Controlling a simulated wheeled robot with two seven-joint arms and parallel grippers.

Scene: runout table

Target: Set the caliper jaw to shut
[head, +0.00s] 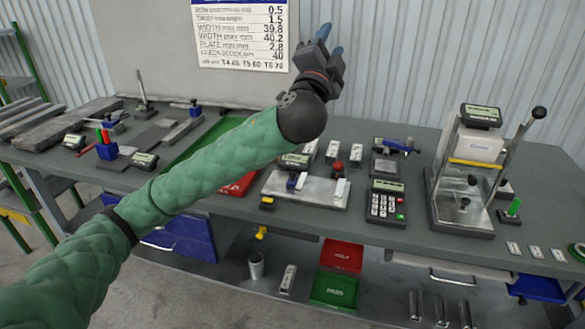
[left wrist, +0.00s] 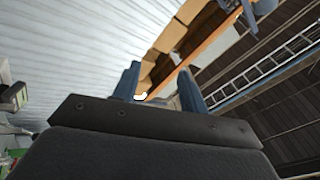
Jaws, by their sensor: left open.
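A metal plate fixture (head: 312,192) sits at the middle of the bench, with a small display (head: 295,160) behind it. My right gripper is not in view.
A keypad device (head: 386,204) stands right of the fixture. A stand with a lever (head: 463,210) is further right. A red tray (head: 342,257) and a green tray (head: 334,291) lie on the lower shelf. My left arm hides part of the bench.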

